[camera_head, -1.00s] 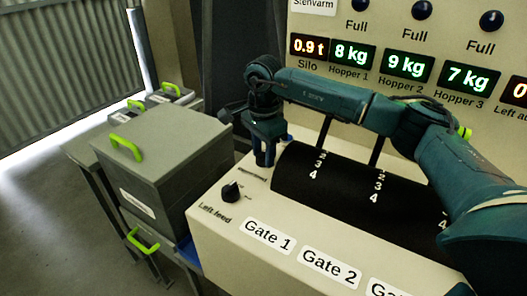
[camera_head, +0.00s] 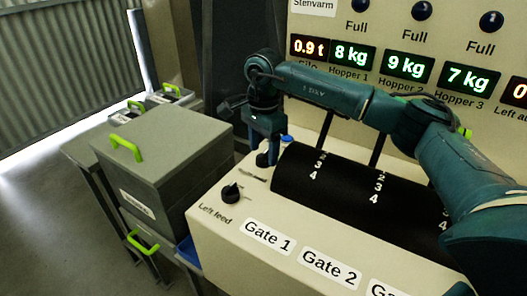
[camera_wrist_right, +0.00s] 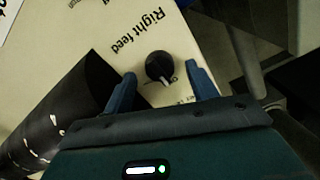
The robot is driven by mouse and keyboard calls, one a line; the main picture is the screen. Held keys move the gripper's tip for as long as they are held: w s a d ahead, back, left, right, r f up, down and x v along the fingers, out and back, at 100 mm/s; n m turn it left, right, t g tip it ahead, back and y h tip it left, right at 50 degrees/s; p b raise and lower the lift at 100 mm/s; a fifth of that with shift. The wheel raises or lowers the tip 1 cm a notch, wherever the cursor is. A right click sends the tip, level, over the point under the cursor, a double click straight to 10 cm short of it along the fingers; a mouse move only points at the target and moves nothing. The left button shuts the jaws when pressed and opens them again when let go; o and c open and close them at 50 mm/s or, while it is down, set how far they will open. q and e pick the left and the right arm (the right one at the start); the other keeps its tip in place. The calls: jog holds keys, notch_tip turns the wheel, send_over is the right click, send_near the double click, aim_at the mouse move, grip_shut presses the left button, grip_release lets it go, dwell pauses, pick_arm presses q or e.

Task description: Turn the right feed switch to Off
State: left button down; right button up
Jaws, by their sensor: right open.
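My left gripper is not in view.
The left feed knob (camera_head: 231,192) is close in front of my gripper. The black drum (camera_head: 335,195) with white numbers lies to the right. Grey boxes (camera_head: 165,160) with green handles stand left of the panel. Lit hopper displays (camera_head: 405,65) are behind my arm.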

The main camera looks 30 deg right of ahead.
aim_at(263, 154)
notch_tip(263, 154, up, 12)
dwell(0.3)
jog(key=shift+f, duration=0.15)
